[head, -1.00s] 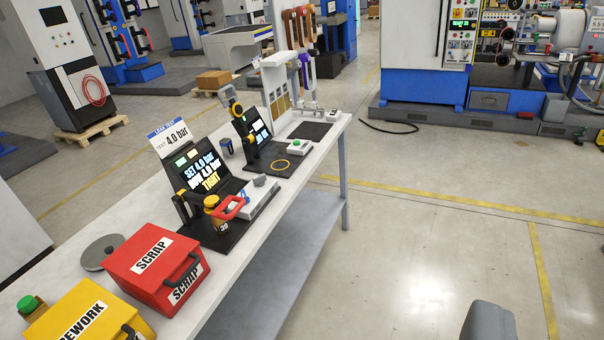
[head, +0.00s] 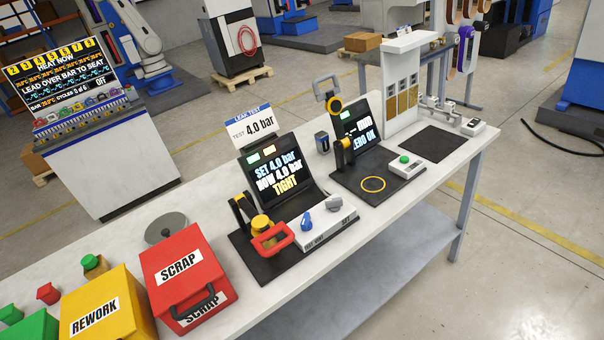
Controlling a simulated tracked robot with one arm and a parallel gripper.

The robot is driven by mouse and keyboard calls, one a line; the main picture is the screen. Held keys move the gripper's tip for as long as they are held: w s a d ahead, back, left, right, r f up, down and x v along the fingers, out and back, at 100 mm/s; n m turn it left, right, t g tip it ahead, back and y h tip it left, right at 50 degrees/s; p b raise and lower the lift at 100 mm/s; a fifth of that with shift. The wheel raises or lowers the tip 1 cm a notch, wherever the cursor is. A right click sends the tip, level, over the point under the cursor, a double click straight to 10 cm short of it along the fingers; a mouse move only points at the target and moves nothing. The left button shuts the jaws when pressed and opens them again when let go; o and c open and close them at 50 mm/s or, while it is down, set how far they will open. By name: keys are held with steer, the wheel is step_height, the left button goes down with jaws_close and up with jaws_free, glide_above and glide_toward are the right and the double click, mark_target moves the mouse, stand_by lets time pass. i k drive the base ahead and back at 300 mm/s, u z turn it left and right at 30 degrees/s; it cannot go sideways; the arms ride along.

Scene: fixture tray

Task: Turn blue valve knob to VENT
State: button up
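The blue valve knob (head: 306,221) stands on top of a white control box (head: 326,230) at the front of the leak test station, near the middle of the view. A grey knob (head: 334,204) sits to its right on the same box. The lettering on the box is too small to read surely, so I cannot tell which position the blue knob points to. The station screen (head: 277,172) reads SET 4.0 bar, NOW 4.0 bar, TIGHT. A red clamp handle (head: 272,239) with a yellow part lies left of the knob. My gripper is not in view.
Red SCRAP (head: 187,269) and yellow REWORK (head: 101,306) bins stand left of the station on the white bench (head: 392,212). A second station (head: 358,178) with a green button stands to the right. Open floor (head: 535,270) lies at right.

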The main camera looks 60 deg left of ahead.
mark_target(306, 224)
steer(key=u, duration=0.5)
steer(key=i, duration=1.05)
steer(key=u, duration=0.6)
